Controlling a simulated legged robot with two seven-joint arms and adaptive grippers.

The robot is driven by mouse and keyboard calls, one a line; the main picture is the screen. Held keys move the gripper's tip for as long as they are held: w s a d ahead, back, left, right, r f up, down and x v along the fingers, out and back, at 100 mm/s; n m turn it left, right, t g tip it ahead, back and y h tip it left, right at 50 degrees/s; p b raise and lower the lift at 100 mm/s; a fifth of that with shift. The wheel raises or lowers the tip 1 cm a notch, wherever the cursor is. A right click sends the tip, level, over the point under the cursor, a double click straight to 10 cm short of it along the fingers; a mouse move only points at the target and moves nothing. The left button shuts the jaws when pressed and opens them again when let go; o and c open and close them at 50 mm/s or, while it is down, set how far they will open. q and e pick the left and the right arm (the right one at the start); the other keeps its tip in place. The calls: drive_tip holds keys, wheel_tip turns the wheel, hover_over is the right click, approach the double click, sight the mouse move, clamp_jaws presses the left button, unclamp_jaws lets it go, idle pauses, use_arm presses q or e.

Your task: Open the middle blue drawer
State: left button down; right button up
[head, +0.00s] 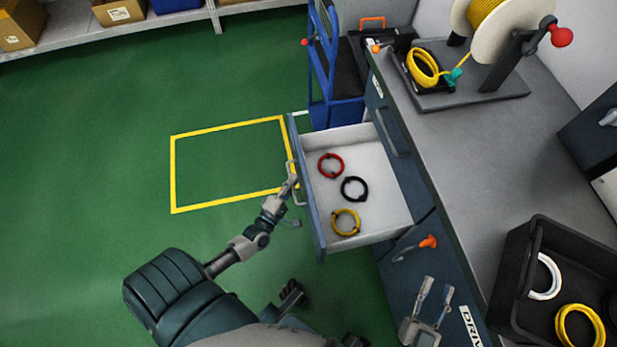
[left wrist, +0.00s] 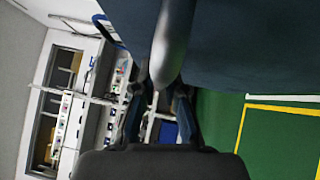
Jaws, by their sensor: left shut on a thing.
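The blue drawer (head: 313,215) is pulled well out of the workbench cabinet. Its white interior holds a red cable coil (head: 331,165), a black cable coil (head: 354,189) and a yellow cable coil (head: 345,222). My left gripper (head: 292,182) is at the drawer's front and shut on its handle (head: 290,168). In the left wrist view, the handle bar (left wrist: 173,45) runs between the fingers (left wrist: 160,108) against the dark blue drawer front (left wrist: 245,45). My right gripper (head: 438,287) is open and empty beside the cabinet, near the bench's front edge.
A lower handle with an orange piece (head: 428,241) sits on the cabinet front. The grey benchtop (head: 490,150) carries a cable reel (head: 497,25) and a black bin (head: 540,222) with coils. A blue cart (head: 335,85) stands behind the drawer. Green floor (head: 90,180) at left is clear.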

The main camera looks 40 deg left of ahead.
use_arm(q)
drive_tip(key=shift+s+a+f, duration=0.2)
drive_tip(key=shift+s+a, duration=0.15)
drive_tip(key=shift+s, duration=0.25)
drive_tip(key=shift+s+a+f, duration=0.2)
drive_tip(key=shift+s+a, duration=0.1)
drive_tip(key=shift+s, duration=0.3)
drive_tip(key=c, duration=1.2)
unclamp_jaws()
drive_tip(key=shift+w+r, duration=0.1)
drive_tip(key=shift+r, duration=0.05)
drive_tip(key=s+d+f, duration=0.1)
drive_tip(key=s, duration=1)
drive_tip(key=shift+s+d+f, duration=0.2)
drive_tip(key=shift+s+f, duration=0.15)
drive_tip(key=shift+s, duration=0.05)
drive_tip(key=shift+s, duration=0.1)
